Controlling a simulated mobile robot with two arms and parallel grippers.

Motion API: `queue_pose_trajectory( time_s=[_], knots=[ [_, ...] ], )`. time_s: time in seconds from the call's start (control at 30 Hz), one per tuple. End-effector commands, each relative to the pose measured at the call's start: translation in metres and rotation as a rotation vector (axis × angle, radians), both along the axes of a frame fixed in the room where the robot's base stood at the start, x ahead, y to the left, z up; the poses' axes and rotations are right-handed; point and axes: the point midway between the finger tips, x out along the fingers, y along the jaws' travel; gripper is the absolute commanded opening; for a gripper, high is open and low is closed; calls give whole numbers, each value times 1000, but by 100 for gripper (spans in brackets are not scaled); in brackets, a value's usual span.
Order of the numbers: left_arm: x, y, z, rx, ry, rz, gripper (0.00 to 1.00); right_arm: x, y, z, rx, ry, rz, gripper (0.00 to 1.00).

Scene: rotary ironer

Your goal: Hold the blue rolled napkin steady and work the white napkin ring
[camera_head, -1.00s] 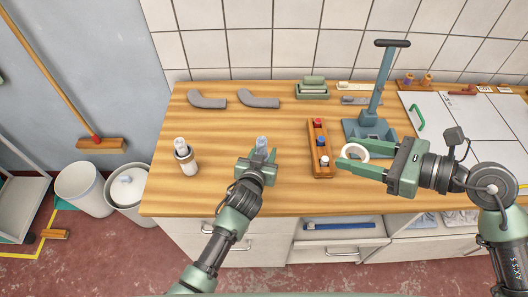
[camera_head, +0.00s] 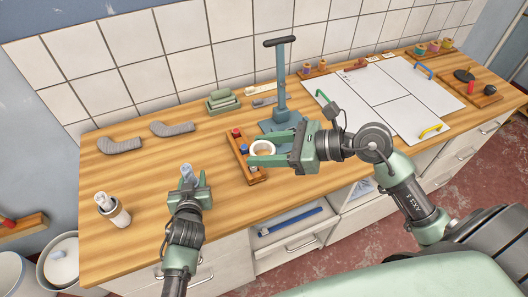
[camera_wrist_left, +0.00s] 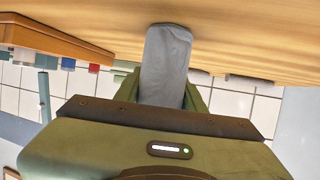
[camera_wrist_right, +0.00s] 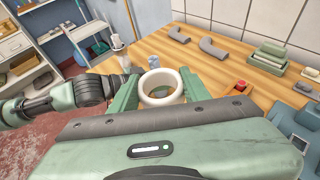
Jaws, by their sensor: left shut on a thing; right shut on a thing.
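The blue rolled napkin (camera_head: 187,172) stands up from my left gripper (camera_head: 189,187), which is shut on it over the wooden worktop. It shows large and grey-blue in the left wrist view (camera_wrist_left: 165,65). My right gripper (camera_head: 257,153) is shut on the white napkin ring (camera_head: 263,147), which shows as an open ring in the right wrist view (camera_wrist_right: 160,88). The ring is held in front of the wooden rack, to the right of the napkin and apart from it.
A wooden rack (camera_head: 257,177) with coloured pieces and a blue-grey stand (camera_head: 281,90) are close to my right gripper. Two grey curved pieces (camera_head: 120,145) and green stacked blocks (camera_head: 221,101) lie at the back. The worktop (camera_head: 150,180) between the napkins is clear.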

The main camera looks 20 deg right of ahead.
Motion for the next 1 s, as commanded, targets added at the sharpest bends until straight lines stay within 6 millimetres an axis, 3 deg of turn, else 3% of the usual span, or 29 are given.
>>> queue_pose_trajectory(
  time_s=[0.2,0.4,0.5,0.67,1.0],
  knots=[
    [0,0,0,0,-1,0,20,64,71,-26,7,-5,-14,8],
    [0,0,0,0,0,0,20,96,138,-32,4,-5,18,8],
    [0,0,0,0,1,0,20,103,159,-32,3,-2,31,8],
    [0,0,0,0,1,0,20,108,174,-32,1,-1,41,8],
    [0,0,0,0,1,0,20,108,174,-32,-1,-2,42,8]
  ],
)
